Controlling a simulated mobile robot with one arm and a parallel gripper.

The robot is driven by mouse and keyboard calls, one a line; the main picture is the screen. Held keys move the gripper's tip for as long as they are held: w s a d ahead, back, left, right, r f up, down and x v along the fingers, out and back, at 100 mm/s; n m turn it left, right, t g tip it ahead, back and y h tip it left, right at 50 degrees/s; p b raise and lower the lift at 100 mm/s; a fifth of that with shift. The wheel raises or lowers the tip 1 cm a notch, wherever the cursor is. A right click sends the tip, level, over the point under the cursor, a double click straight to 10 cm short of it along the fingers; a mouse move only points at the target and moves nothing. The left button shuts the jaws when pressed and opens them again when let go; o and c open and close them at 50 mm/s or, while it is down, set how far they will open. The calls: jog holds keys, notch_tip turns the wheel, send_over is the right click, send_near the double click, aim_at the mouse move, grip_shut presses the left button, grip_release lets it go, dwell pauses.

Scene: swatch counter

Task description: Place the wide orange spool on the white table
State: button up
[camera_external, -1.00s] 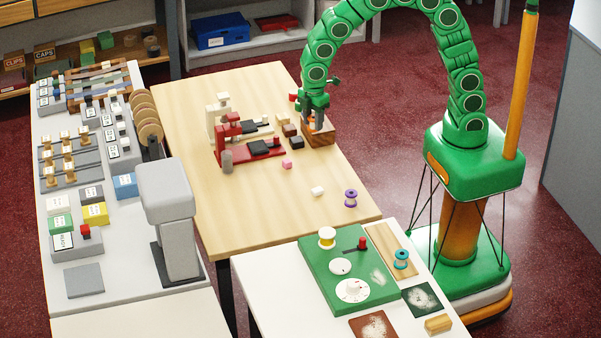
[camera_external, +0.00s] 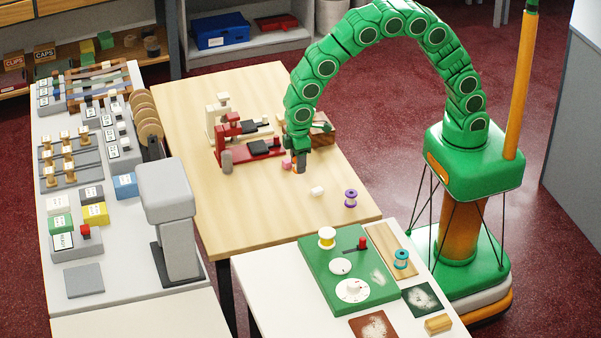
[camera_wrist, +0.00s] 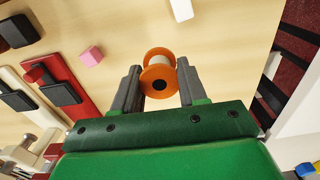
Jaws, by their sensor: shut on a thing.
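The orange spool (camera_wrist: 160,76) has orange flanges and a pale middle, and sits between my two fingers in the wrist view. My gripper (camera_wrist: 159,72) is shut on it. In the external view my gripper (camera_external: 299,168) is low over the wooden table (camera_external: 250,215), beside a pink block (camera_external: 287,163); the spool is mostly hidden there by the fingers. I cannot tell how far it is above the wood. The white table (camera_external: 262,290) stands in front, at the lower right, and carries a green board (camera_external: 318,265).
A red clamp-like tool (camera_external: 232,150) stands left of my gripper. A small white piece (camera_external: 317,190) and a purple spool (camera_external: 350,198) are on the wood.

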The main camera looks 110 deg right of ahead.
jog(key=a+r+n, duration=0.2)
jog(key=a+n, duration=0.3)
jog(key=a, duration=0.5)
jog(key=a+r+n, duration=0.2)
jog(key=a+n, duration=0.4)
jog(key=a, duration=0.4)
jog(key=a+r+n, duration=0.2)
jog(key=a+n, duration=0.4)
jog(key=a, duration=0.4)
jog(key=s+a+r+n, duration=0.2)
jog(key=s+a+n, duration=0.55)
jog(key=a, duration=0.45)
jog(key=s+a+r+n, duration=0.3)
jog(key=s+a+n, duration=0.45)
jog(key=a, duration=0.45)
send_over(397, 318)
jog(key=shift+s+d+f, duration=0.1)
jog(key=shift+s+f, duration=0.05)
jog(key=shift+f, duration=1.4)
jog(key=shift+s+d+f, duration=0.1)
jog(key=shift+d+f, duration=0.05)
jog(key=shift+f, duration=1.4)
jog(key=shift+s+d+f, duration=0.1)
jog(key=shift+s+f, duration=0.05)
jog(key=shift+f, duration=1.4)
jog(key=shift+w+a+f, duration=0.15)
jog(key=shift+w+a, duration=0.05)
jog(key=shift+w, duration=0.05)
jog(key=shift+w+a+f, duration=0.1)
jog(key=shift+f, duration=0.25)
